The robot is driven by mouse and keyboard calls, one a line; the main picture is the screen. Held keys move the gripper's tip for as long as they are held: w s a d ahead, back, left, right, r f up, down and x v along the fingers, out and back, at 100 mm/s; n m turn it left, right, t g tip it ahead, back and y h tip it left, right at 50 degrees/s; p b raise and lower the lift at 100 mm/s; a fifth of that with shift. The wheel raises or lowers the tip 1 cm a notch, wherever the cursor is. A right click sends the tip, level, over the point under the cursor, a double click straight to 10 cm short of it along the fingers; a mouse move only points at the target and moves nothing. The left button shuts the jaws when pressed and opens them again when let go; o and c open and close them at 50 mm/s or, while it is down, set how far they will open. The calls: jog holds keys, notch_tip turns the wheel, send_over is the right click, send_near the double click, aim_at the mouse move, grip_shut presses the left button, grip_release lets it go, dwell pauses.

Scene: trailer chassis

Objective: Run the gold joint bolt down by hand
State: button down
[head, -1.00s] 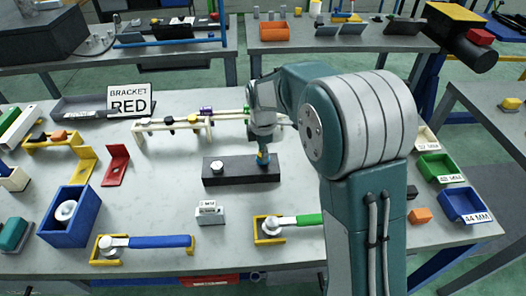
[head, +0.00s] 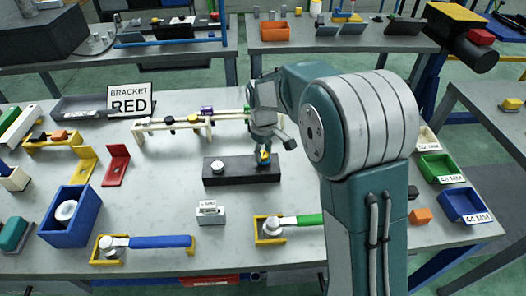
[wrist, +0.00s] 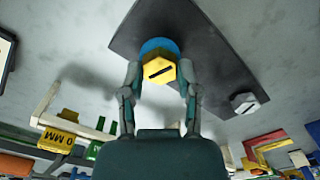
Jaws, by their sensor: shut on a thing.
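The gold joint bolt (head: 264,156) stands at the right end of a dark block (head: 240,175) on the bench. In the wrist view its gold hex head (wrist: 159,70) carries a dark line and sits above a blue round part (wrist: 158,46). My gripper (wrist: 158,76) has one finger on each side of the gold head and is shut on it. In the head view my gripper (head: 265,151) comes down onto the bolt from above. A silver hex bolt (head: 217,167) stands at the left end of the block, and it also shows in the wrist view (wrist: 244,102).
A cream rack (head: 170,124) stands behind the block. A small labelled block (head: 210,212) and a green-handled wrench (head: 295,221) lie in front. A blue-handled wrench (head: 160,241) and blue box (head: 68,214) are left. Bench surface around the dark block is clear.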

jog(key=m, duration=0.7)
jog(key=shift+w+r, duration=0.15)
jog(key=shift+r, duration=0.1)
jog(key=m, duration=0.6)
jog(key=shift+m, duration=0.3)
jog(key=m, duration=1.2)
jog(key=shift+m, duration=0.4)
jog(key=shift+c, duration=1.6)
grip_release()
jog(key=shift+a+f, duration=0.1)
